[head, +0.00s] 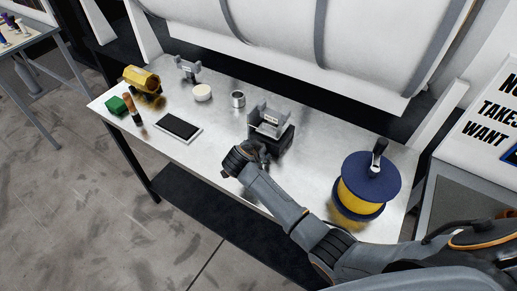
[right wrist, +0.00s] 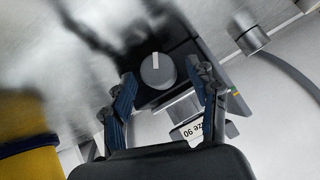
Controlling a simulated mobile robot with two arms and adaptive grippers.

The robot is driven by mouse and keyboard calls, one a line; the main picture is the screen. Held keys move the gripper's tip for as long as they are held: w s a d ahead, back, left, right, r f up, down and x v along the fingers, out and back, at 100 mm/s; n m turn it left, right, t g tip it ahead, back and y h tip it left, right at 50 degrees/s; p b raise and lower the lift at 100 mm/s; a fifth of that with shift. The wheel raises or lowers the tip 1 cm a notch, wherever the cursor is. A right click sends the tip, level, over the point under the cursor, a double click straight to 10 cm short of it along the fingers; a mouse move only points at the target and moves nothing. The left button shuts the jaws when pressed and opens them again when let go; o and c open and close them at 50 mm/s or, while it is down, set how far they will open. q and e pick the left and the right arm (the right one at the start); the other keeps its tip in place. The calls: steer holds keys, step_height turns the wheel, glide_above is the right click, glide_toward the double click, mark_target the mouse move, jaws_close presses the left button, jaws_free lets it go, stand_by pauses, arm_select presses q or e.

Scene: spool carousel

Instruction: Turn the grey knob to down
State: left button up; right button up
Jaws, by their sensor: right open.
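The grey knob (right wrist: 157,70) shows in the right wrist view as a round dial on the dark face of a box. A pale line on it points toward the top of that picture. My right gripper (right wrist: 166,76) is open, with one finger on each side of the knob in the picture; I see no contact. In the head view my right gripper (head: 255,151) is at the front of the dark box with a grey bracket (head: 270,121) on top. The knob is hidden there. My left gripper is out of view.
A blue and yellow spool (head: 367,187) stands right of my arm on the metal table (head: 212,143). A metal cup (head: 238,100), white disc (head: 202,92), tablet (head: 178,127), green block (head: 117,105) and yellow roll (head: 141,78) lie to the left. A large white cylinder (head: 290,35) is behind.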

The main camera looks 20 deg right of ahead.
steer(key=shift+w+d+f, duration=0.2)
steer(key=shift+f, duration=0.1)
steer(key=c, duration=1.2)
steer(key=shift+o, duration=0.2)
steer(key=shift+w+a+n+g+h+b, duration=0.1)
steer(key=shift+n+g+h+b, duration=0.35)
steer(key=shift+g+b, duration=0.15)
steer(key=shift+w+a+n+g+h+b, duration=0.1)
steer(key=shift+n+g+h+b, duration=0.25)
steer(key=shift+g+h+b, duration=0.15)
steer(key=shift+w+n+g+h+b, duration=0.1)
steer(key=shift+n+g+h+b, duration=0.8)
steer(key=shift+b, duration=0.85)
steer(key=shift+r, duration=0.1)
